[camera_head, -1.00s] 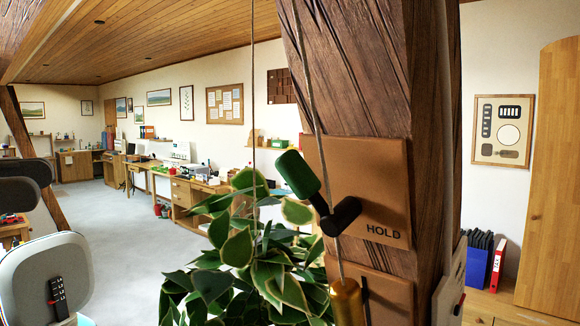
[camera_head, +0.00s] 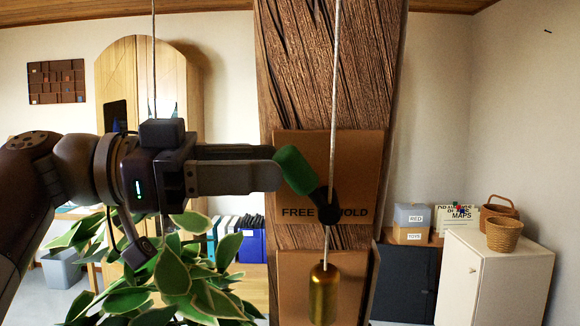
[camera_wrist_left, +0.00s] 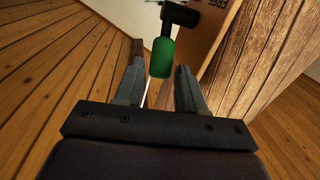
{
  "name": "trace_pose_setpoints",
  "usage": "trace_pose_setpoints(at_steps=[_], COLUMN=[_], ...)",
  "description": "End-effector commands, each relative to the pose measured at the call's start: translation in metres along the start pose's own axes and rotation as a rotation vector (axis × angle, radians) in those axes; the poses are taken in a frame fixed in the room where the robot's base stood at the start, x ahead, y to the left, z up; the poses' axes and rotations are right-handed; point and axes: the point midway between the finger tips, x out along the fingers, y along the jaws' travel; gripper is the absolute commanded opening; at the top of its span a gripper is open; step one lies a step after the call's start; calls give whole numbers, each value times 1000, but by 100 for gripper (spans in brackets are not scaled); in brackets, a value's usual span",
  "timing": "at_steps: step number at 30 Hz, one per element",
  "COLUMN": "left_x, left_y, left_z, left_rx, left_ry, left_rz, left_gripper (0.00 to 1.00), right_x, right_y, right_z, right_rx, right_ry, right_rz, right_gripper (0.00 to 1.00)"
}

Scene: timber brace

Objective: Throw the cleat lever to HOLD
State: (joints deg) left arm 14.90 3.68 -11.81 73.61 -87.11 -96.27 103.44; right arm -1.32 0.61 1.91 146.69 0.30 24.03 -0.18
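The cleat lever has a green grip (camera_head: 296,170) and a black arm on a dark pivot (camera_head: 328,208). It is on a tan plate (camera_head: 362,160) marked FREE and HOLD, fixed to the timber post. The lever tilts up and left, over the FREE side. My left gripper (camera_head: 278,166) comes in from the left with its fingertips at the grip. In the left wrist view the fingers (camera_wrist_left: 158,76) are apart, and the green grip (camera_wrist_left: 162,58) shows between and just beyond their tips. Contact cannot be told. My right gripper is out of view.
A pale cord (camera_head: 334,90) runs down past the lever to a brass weight (camera_head: 323,295) in front of a lower plate. A leafy plant (camera_head: 180,275) hangs below my left arm. A white cabinet (camera_head: 495,280) stands at the right.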

Motion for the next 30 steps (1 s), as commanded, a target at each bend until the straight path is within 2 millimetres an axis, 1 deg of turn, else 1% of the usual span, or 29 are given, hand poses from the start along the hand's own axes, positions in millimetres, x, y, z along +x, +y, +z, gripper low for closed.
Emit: trace_pose_setpoints(at_steps=[1,3,7,11,18,19,20,21,22,23,27,30], left_x=[9,20,33,39,40,40,40,40,40,40,40,40], left_y=[1,1,0,0,0,0,0,0,0,0,0,-1], left_z=[0,0,0,0,0,0,0,0,0,0,0,-3], left_rx=[0,0,-1,0,0,0,0,0,0,0,0,2], left_ry=[1,1,0,0,-1,-1,-1,-1,-1,0,-2,-13], left_rz=[5,3,1,0,-1,-1,-1,-1,-2,-2,-1,0], left_gripper=[39,39,39,39,39,36,26,13,4,0,0,0], right_x=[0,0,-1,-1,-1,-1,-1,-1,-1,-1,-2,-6], right_y=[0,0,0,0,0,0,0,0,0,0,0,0], right_z=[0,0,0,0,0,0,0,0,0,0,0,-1], right_rx=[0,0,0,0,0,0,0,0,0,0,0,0], right_ry=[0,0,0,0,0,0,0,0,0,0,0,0], right_rz=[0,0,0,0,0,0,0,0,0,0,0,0], right_gripper=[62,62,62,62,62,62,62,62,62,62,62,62])
